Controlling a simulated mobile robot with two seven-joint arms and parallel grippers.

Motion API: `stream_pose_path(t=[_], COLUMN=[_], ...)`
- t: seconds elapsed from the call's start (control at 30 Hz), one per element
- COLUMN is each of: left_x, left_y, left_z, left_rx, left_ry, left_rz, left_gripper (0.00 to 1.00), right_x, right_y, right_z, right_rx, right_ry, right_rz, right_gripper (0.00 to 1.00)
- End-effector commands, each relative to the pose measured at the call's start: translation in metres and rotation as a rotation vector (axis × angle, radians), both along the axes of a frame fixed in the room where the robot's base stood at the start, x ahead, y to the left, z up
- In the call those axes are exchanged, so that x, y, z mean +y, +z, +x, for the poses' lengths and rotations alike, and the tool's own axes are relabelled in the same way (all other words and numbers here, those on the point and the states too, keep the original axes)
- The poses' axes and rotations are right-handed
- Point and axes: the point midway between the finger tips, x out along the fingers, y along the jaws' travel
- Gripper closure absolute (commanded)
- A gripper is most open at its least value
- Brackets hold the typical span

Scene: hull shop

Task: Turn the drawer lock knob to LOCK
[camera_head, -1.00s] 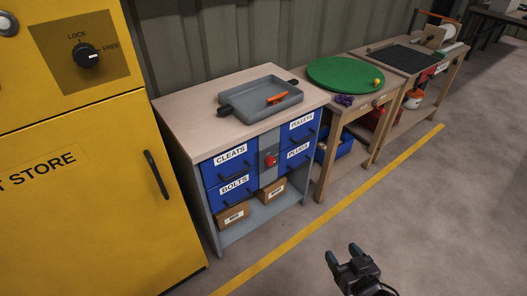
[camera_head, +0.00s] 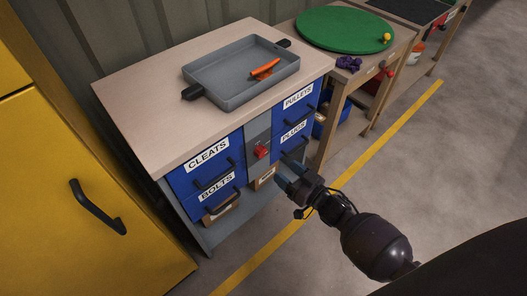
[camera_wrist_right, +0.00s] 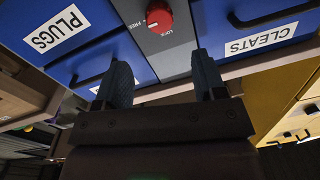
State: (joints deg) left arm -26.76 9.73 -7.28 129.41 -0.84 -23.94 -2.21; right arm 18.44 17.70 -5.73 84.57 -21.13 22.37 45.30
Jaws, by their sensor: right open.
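The red drawer lock knob (camera_head: 262,151) sits on the grey panel (camera_head: 257,130) between the blue drawers of the bench. In the right wrist view the knob (camera_wrist_right: 159,18) is at the top centre, with small lettering beside it; I cannot surely read which way it points. My right gripper (camera_head: 285,172) is open and empty, in front of the bench, below and to the right of the knob and apart from it. In the wrist view its two fingers (camera_wrist_right: 161,62) are spread, with the knob beyond their tips. My left gripper is not in view.
Drawers labelled CLEATS (camera_head: 207,154), BOLTS, PULLEYS and PLUGS have dark handles that stick out around the panel. A grey tray (camera_head: 225,92) with an orange tool lies on the bench top. A yellow cabinet (camera_head: 50,200) stands at left. The floor at right is clear.

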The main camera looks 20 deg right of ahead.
Motion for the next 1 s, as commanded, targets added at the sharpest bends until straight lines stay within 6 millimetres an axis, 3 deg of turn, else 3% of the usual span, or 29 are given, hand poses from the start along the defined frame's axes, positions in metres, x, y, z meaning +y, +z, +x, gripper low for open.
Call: stream_pose_path(t=[0.27, 0.5, 1.0], left_x=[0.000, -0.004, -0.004], left_y=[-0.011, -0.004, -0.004], left_z=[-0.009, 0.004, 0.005], left_rx=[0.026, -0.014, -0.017], left_ry=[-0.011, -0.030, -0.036], left_rz=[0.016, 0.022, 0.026], left_gripper=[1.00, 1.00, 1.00], right_x=[0.019, 0.031, 0.036], right_y=[-0.004, -0.003, 0.000], right_z=[0.043, 0.073, 0.085], right_rx=[0.005, 0.004, 0.001], right_ry=[0.000, 0.000, -0.001], right_rz=[0.000, -0.002, -0.001], right_gripper=[0.36, 0.36, 0.37])
